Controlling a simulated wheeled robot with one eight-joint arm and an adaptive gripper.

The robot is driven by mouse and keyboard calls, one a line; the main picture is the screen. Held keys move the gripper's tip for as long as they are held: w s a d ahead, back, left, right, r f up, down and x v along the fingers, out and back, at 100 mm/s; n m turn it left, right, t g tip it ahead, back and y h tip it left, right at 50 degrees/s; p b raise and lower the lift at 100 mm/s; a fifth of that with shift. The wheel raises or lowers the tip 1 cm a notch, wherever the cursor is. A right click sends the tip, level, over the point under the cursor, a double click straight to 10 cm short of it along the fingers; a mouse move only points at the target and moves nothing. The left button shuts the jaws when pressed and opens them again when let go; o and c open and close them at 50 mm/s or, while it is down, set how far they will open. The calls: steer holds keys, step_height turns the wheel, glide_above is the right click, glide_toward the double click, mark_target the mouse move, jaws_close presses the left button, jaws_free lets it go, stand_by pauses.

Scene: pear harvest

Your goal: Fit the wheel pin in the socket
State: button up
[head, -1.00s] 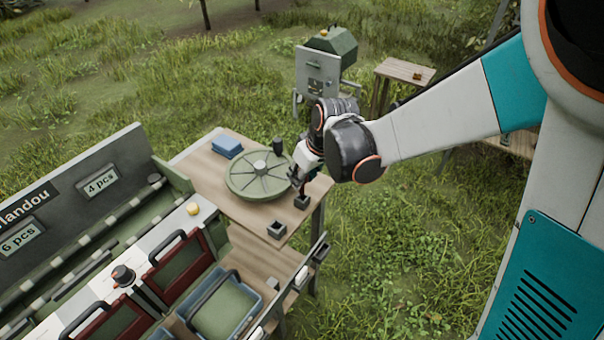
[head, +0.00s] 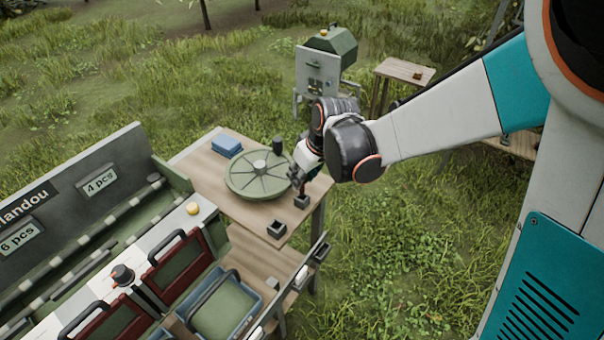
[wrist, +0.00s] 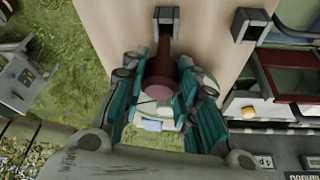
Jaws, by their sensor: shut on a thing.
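My gripper (head: 298,178) is at the right edge of the wooden table, just right of the green wheel (head: 247,184). In the wrist view its teal fingers (wrist: 163,82) are shut on a dark red wheel pin (wrist: 165,48). The pin's far end overlaps a dark square socket (wrist: 165,13), which also shows below the gripper in the head view (head: 302,202). I cannot tell how deep the pin is in the socket. A second dark socket (head: 277,230) stands nearer on the table and also shows in the wrist view (wrist: 249,25).
A dark knob (head: 277,145) stands at the wheel's far edge. A machine with red-framed panels (head: 178,268) and a blue crate (head: 258,305) are close on the near left. Open grass lies to the right.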

mark_target(302, 193)
steer(key=shift+f, duration=0.2)
steer(key=shift+f+b, duration=0.35)
steer(key=shift+b, duration=0.1)
steer(key=shift+f+b, duration=0.5)
steer(key=shift+f, duration=0.15)
steer(key=shift+f+b, duration=0.3)
steer(key=shift+f, duration=0.05)
steer(key=shift+f+b, duration=0.5)
steer(key=shift+f, duration=0.1)
stand_by(0.4)
steer(key=shift+f, duration=0.3)
steer(key=o, duration=1.1)
steer(key=shift+o, duration=0.6)
